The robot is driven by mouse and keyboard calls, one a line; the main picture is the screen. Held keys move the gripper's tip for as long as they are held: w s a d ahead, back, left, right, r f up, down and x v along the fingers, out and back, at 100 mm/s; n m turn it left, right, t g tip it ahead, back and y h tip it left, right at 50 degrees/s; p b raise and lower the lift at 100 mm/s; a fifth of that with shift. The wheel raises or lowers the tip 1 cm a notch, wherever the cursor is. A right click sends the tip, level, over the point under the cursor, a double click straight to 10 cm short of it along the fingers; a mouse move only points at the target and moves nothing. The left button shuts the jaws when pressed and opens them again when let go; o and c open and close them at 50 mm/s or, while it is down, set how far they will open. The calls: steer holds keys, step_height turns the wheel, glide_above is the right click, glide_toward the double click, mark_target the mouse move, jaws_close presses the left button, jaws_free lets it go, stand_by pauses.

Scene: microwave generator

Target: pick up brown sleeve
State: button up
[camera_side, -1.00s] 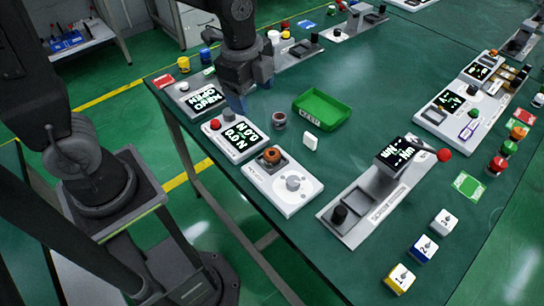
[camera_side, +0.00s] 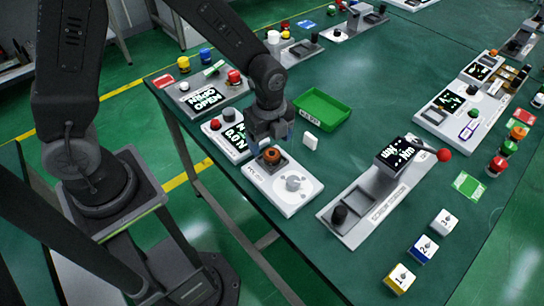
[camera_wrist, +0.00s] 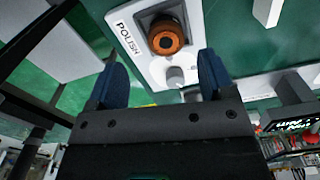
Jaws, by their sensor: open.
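The brown sleeve (camera_side: 271,155) is a short orange-brown ring with a dark hole. It sits in a dark square recess on the white polish unit (camera_side: 289,202), beside a grey round knob (camera_side: 293,183). In the wrist view the sleeve (camera_wrist: 166,37) lies ahead of my fingers, near the top middle, and the word POLISH shows beside it. My gripper (camera_side: 268,146) is just above and behind the sleeve in the side view. In the wrist view its two blue fingers (camera_wrist: 162,82) are spread apart with nothing between them.
A green tray (camera_side: 322,112) and a small white block (camera_side: 310,140) are to the right. A grey unit with a red-ended lever (camera_side: 372,195) stands further right.

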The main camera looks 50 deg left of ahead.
mark_target(272, 153)
steer(key=f, duration=0.5)
steer(key=shift+w, duration=0.35)
steer(key=c, duration=1)
steer(key=shift+r, duration=0.1)
steer(key=shift+c, duration=0.2)
